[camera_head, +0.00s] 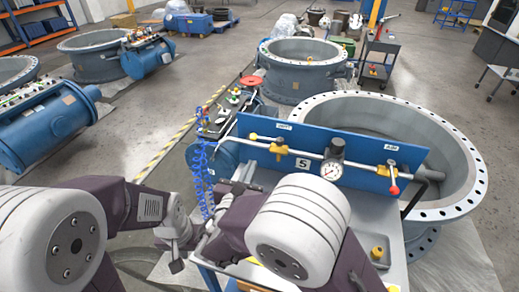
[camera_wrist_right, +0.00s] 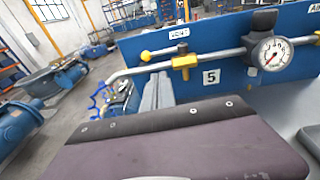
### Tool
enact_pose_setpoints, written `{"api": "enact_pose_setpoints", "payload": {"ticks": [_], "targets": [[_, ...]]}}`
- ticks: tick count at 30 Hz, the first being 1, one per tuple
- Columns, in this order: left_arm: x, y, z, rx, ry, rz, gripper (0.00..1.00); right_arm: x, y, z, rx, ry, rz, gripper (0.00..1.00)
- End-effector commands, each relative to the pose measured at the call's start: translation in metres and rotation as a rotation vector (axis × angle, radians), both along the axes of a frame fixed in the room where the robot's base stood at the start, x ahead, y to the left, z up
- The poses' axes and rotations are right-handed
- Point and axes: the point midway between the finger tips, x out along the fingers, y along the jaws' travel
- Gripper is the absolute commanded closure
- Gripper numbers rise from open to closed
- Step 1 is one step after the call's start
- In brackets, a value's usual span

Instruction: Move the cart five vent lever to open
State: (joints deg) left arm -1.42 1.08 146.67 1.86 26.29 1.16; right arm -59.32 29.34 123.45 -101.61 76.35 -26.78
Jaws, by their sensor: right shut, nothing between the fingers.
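Cart five has a blue panel (camera_head: 345,160) with a white 5 label (camera_head: 302,163). The vent valve (camera_head: 281,149) is yellow, on the grey pipe under the vent label (camera_head: 285,126). Its yellow lever (camera_head: 262,139) lies along the pipe, its knob to the left; it also shows in the right wrist view (camera_wrist_right: 158,53). My right gripper (camera_head: 244,171) is shut and empty, below and left of the vent lever, apart from it; its grey fingers show in the wrist view (camera_wrist_right: 158,92). My left gripper (camera_head: 176,240) is low at the left, its fingers unclear.
A pressure gauge (camera_head: 330,171) sits right of the vent valve. A second yellow valve (camera_head: 387,169) has a red-knobbed lever (camera_head: 394,188) hanging down. Blue coiled hose (camera_head: 203,175) hangs left of my right gripper. A large flanged ring (camera_head: 460,170) stands behind the cart.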

Motion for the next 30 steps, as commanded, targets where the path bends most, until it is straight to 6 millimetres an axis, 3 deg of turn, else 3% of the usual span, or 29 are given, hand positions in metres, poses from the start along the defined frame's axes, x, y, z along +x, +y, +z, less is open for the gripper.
{"api": "enact_pose_setpoints", "payload": {"ticks": [8,12,18,30], "targets": [[0.000,0.000,-0.006,0.000,0.000,0.000,0.64,0.059,-0.017,-0.008,-0.001,0.000,-0.006,1.00],[0.000,0.000,0.004,0.000,0.000,0.000,0.64,0.079,-0.022,0.000,0.000,0.000,-0.004,1.00],[0.000,0.000,0.006,0.000,0.000,0.000,0.64,0.092,-0.024,0.001,-0.001,0.001,-0.001,1.00],[0.000,0.000,0.001,0.000,0.000,0.000,0.64,0.099,-0.025,0.000,0.001,-0.001,-0.002,1.00]]}}
